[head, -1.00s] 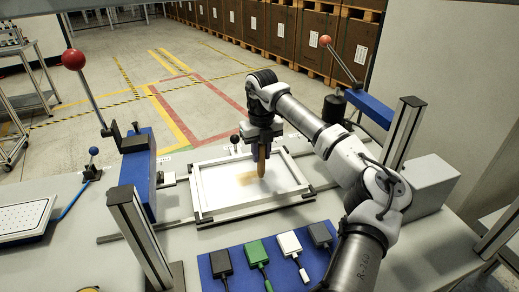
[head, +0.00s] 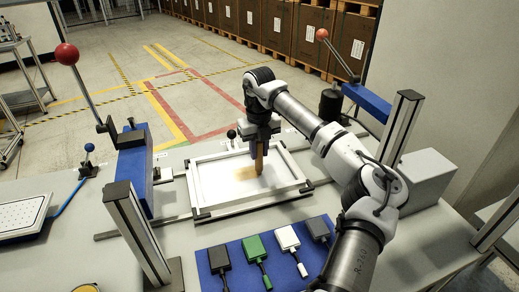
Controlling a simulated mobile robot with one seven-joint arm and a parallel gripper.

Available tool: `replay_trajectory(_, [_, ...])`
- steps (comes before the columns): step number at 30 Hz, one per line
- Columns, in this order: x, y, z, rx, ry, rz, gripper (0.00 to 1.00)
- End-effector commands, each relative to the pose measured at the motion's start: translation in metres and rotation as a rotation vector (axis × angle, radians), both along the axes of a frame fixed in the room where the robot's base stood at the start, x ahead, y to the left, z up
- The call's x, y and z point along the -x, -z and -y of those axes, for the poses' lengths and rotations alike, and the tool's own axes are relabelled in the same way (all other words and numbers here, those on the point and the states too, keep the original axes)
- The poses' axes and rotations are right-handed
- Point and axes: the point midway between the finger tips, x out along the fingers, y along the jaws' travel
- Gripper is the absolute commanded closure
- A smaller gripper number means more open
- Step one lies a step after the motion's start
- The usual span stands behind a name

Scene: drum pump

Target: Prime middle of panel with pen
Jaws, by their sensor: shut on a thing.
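The panel (head: 221,186) is a white sheet inside a light framed tray (head: 201,198) with dark corner pieces, in the middle of the bench. A faint tan patch (head: 246,173) shows on the panel around its middle. My gripper (head: 259,147) points down over the panel and is shut on a tan-brown pen (head: 259,163). The pen is nearly upright, with its lower end at or just above the panel, to the right of the middle; I cannot tell whether it touches.
A blue mat (head: 231,262) in front holds several tools with black, green, white and grey heads. Blue posts with red-ball levers (head: 67,54) stand left and right of the tray. A grey box (head: 425,180) stands at right. A perforated white tray (head: 22,215) lies at far left.

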Motion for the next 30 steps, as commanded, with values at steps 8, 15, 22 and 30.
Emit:
replay_trajectory(8, [0.000, -0.038, -0.006, 0.000, -0.004, 0.001, 1.00])
replay_trajectory(15, [0.000, -0.060, -0.010, 0.001, -0.007, 0.001, 1.00])
replay_trajectory(22, [0.000, -0.078, -0.014, 0.000, -0.010, 0.001, 1.00])
replay_trajectory(30, [0.000, -0.080, -0.015, 0.000, -0.011, 0.001, 1.00])
